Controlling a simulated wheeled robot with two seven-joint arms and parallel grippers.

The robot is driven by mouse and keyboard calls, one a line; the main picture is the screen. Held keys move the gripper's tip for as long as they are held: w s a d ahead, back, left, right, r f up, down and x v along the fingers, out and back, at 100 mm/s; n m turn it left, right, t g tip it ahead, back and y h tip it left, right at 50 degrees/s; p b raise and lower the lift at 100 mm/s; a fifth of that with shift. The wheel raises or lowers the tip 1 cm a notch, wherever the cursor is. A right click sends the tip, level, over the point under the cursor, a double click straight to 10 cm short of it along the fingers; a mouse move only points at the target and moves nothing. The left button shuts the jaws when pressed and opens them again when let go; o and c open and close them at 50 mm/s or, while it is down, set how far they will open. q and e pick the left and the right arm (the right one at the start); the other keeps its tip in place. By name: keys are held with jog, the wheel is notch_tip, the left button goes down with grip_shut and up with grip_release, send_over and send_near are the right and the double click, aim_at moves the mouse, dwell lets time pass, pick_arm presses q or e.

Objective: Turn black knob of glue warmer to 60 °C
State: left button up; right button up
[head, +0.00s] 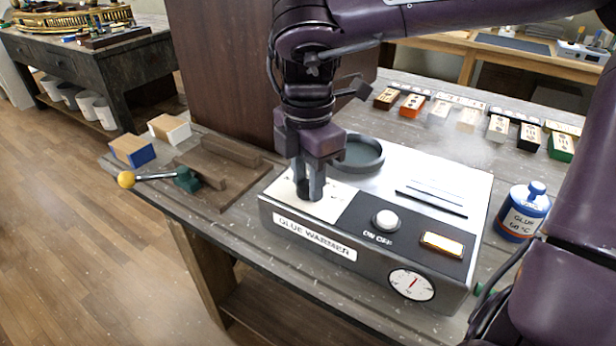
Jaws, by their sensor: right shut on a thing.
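The glue warmer (330,277) is a grey box with its name on the front, standing on the bench. My right gripper (309,194) points straight down at the pale dial plate (338,205) on its top left. Its fingers are shut on the black knob, which they almost wholly hide. The knob's pointer and most scale marks cannot be read. A round gauge (411,284) with a red needle is on the front right. A white ON OFF button (386,220) and a lit amber window (442,243) are on the black panel. My left gripper is out of view.
A round grey well (361,154) lies just behind the gripper. A blue-and-white glue jar (523,212) labelled 60 °C stands to the right. A wooden fixture (222,171) with a yellow-ended lever (126,180) and two small blocks are to the left. Labelled colour blocks line the back.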

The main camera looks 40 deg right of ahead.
aim_at(307, 185)
jog(key=shift+w+r, duration=0.1)
jog(key=o, duration=1)
jog(key=shift+c, duration=0.2)
jog(key=shift+r, duration=0.35)
notch_tip(307, 185, up, 7)
jog(key=shift+a+f+p, duration=0.1)
jog(key=shift+f+p, duration=0.1)
jog(key=shift+p, duration=0.5)
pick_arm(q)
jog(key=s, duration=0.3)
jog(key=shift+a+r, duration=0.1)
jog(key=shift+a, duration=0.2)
pick_arm(e)
jog(key=shift+r, duration=0.2)
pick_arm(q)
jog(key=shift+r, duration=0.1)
pick_arm(e)
jog(key=shift+r, duration=0.1)
